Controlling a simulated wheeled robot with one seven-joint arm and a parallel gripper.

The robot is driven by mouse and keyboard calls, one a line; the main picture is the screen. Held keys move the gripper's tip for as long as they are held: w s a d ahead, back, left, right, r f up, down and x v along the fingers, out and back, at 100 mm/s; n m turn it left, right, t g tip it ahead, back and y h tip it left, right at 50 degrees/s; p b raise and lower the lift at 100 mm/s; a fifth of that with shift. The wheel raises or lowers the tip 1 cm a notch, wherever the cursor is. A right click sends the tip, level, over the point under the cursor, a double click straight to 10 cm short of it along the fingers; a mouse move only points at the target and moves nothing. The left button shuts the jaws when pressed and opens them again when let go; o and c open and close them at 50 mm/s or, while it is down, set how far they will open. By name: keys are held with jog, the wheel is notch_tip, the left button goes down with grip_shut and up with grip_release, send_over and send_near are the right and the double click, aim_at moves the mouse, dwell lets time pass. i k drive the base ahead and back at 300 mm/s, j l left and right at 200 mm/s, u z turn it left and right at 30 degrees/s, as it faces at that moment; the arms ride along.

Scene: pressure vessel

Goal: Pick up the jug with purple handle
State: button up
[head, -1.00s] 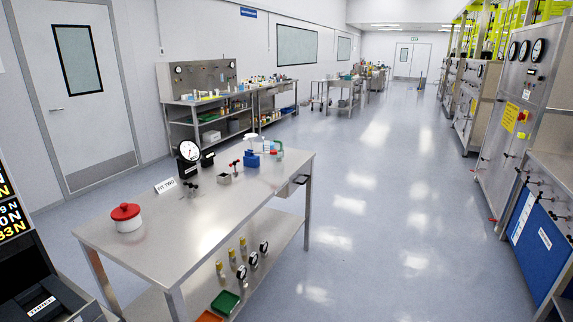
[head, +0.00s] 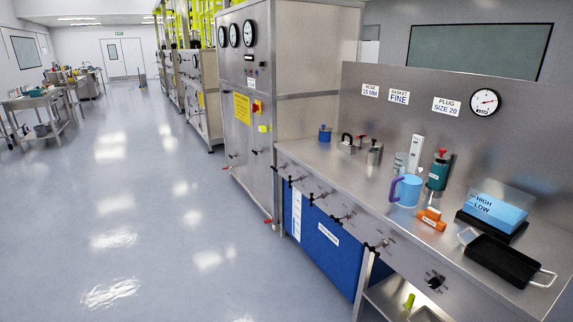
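A light blue jug with a purple handle (head: 408,190) stands upright on the steel workbench (head: 330,178) at the right in the head view. Its handle is on the left side of the jug. A clear beaker (head: 400,164) stands just behind it, and a teal container with a red top (head: 438,172) stands to its right. My gripper is not in view.
A black tray (head: 505,262) and a blue HIGH/LOW block (head: 495,205) are further right. Valve handles (head: 340,217) stick out along the bench front. The floor (head: 150,220) at left is open.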

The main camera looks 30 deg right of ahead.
aim_at(410, 180)
jog(key=i+z, duration=0.85)
jog(key=i+j+z, duration=0.15)
jog(key=i+z, duration=0.15)
jog(key=z, duration=0.15)
jog(key=i+z, duration=0.35)
jog(key=z, duration=0.15)
jog(key=i+z, duration=0.45)
jog(key=k, duration=0.1)
